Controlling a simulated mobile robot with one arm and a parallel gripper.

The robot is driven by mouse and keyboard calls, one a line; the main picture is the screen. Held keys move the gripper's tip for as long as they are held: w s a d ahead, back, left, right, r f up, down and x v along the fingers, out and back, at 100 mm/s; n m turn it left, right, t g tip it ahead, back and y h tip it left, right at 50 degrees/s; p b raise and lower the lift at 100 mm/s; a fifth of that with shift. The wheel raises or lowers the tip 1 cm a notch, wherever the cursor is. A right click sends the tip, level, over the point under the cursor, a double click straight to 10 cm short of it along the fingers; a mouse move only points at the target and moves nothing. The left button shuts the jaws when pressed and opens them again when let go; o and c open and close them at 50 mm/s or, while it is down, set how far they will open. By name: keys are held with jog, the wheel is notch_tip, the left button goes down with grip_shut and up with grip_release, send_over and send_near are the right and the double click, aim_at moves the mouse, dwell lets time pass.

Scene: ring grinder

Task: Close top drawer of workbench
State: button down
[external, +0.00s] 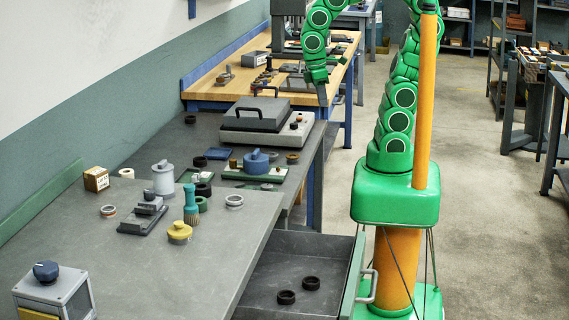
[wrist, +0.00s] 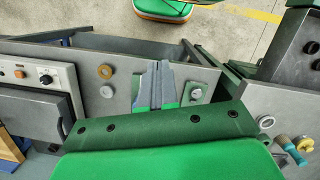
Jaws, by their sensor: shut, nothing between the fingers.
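The workbench (external: 165,262) has a grey top and stands in the left foreground of the external view. Its top drawer (external: 261,287) is pulled out toward my base, with a green front (external: 354,270) and a light metal handle (external: 370,287). Two black rings (external: 298,290) lie inside it. In the wrist view the open drawer (wrist: 282,52) shows at the upper right, partly cut off. My gripper (external: 321,96) is shut and empty, above the floor-side edge of the farther benches, well away from the drawer handle. Its fingers (wrist: 157,82) also show together in the wrist view.
The bench top carries a yellow-based part (external: 179,232), a teal brush (external: 191,205), metal rings and a control box (external: 53,290). A second bench with a grey lidded machine (external: 262,118) stands behind. My base stands close to the drawer front.

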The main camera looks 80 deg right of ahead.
jog(key=w+a+n+h, duration=0.1)
jog(key=w+a+n, duration=0.4)
jog(key=w+a, duration=0.35)
jog(key=w+a+f+n+t+h, duration=0.2)
jog(key=a+n, duration=0.6)
jog(key=a, duration=1.5)
jog(key=s+a+f+n+t+y, duration=0.1)
jog(key=s+a+f+n, duration=0.25)
jog(key=s+a, duration=0.4)
jog(key=s+a+f+n+t, duration=0.1)
jog(key=s+a+f+n, duration=0.3)
jog(key=a, duration=0.7)
jog(key=s+a+f+n+t+y, duration=0.1)
jog(key=s+a+f+n, duration=0.15)
jog(key=s+a, duration=0.55)
jog(key=s+a+f+n+y, duration=0.1)
jog(key=s+a+f+n, duration=0.3)
jog(key=s, duration=0.7)
jog(key=s+a+f+n, duration=0.2)
jog(key=s+a+f, duration=0.35)
jog(key=s, duration=0.55)
jog(key=w+d+f, duration=0.2)
jog(key=w+f, duration=0.3)
jog(key=f, duration=0.3)
jog(key=shift+w+f, duration=0.2)
jog(key=shift+w, duration=0.2)
